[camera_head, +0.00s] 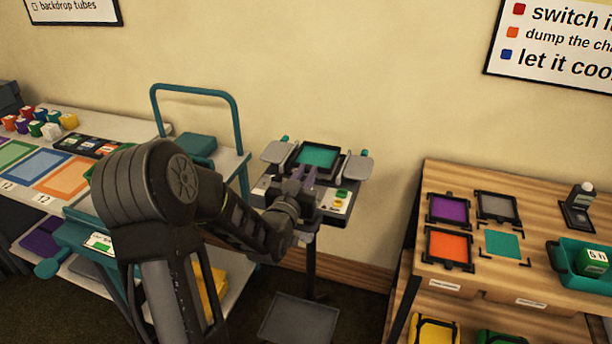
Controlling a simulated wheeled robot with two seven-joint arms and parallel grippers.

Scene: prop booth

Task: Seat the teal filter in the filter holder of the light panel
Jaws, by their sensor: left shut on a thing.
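The light panel (335,208) stands on a thin post in the middle of the view, with a grey flap on each side and small green and yellow controls at its front right. The teal filter (317,156), a teal sheet in a black frame, is at the back of the panel, between the flaps. My left gripper (303,178) reaches in from the left and is shut on the filter's near edge. The gripper and wrist hide part of the panel and the filter holder. I cannot tell whether the filter rests in the holder or is just above it. My right gripper is out of view.
A wooden shelf unit (437,272) on the right holds purple (448,208), grey (497,206) and orange (449,246) framed filters, beside a bare teal-marked place (503,245). A teal bin (590,275) is at its right. A teal cart (238,120) stands close left of the panel.

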